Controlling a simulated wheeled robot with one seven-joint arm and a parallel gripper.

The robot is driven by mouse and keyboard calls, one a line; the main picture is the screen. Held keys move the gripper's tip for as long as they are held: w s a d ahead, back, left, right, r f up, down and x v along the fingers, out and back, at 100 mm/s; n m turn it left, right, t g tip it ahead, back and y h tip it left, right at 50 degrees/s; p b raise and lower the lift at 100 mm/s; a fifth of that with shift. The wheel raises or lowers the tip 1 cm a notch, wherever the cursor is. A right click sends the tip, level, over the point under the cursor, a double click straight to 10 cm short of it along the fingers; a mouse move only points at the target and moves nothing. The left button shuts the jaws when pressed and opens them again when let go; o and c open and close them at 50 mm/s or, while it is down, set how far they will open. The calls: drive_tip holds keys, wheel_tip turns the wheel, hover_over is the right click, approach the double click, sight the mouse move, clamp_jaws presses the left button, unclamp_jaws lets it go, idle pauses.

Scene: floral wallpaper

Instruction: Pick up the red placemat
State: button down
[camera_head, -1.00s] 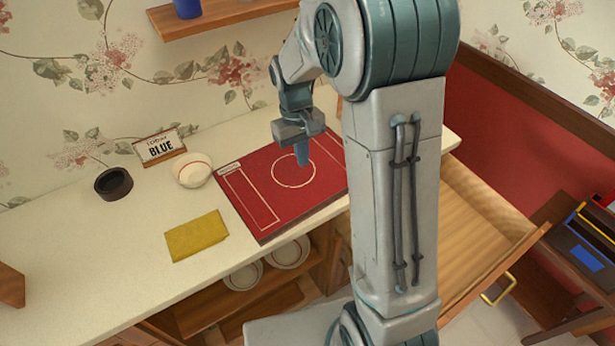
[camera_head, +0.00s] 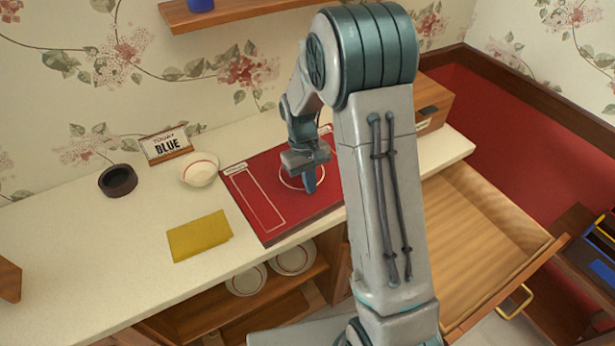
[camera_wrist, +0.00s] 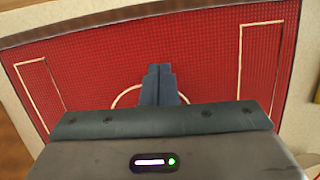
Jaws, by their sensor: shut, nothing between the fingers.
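The red placemat (camera_head: 250,205) lies flat on the pale counter near its front edge. It has pale outlines: a circle in the middle and a long rectangle at the side. In the wrist view the placemat (camera_wrist: 205,60) fills most of the picture. My gripper (camera_head: 309,188) points down over the outlined circle, with its fingers together and empty. In the wrist view the shut fingertips (camera_wrist: 159,70) are in front of the circle. I cannot tell whether they touch the mat. My arm hides the mat's right part in the head view.
Left of the mat are a white bowl (camera_head: 199,169), a yellow cloth (camera_head: 199,236), a dark round cup (camera_head: 117,181) and a sign reading "BLUE" (camera_head: 166,146). A wooden box (camera_head: 432,100) stands behind my arm. An open drawer (camera_head: 480,235) juts out at right. Plates (camera_head: 292,257) sit on the shelf below.

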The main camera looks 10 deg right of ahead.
sight(320, 208)
drive_tip(key=shift+b+x, duration=0.4)
drive_tip(key=shift+x, duration=0.6)
drive_tip(key=shift+s+d+r, duration=0.1)
drive_tip(key=shift+s+d, duration=0.1)
drive_tip(key=shift+s, duration=0.4)
drive_tip(key=shift+s+d+r, duration=0.1)
drive_tip(key=shift+s+d, duration=0.1)
drive_tip(key=shift+s, duration=0.4)
drive_tip(key=shift+s+d+r, duration=0.1)
drive_tip(key=shift+s+d, duration=0.1)
drive_tip(key=shift+s, duration=0.45)
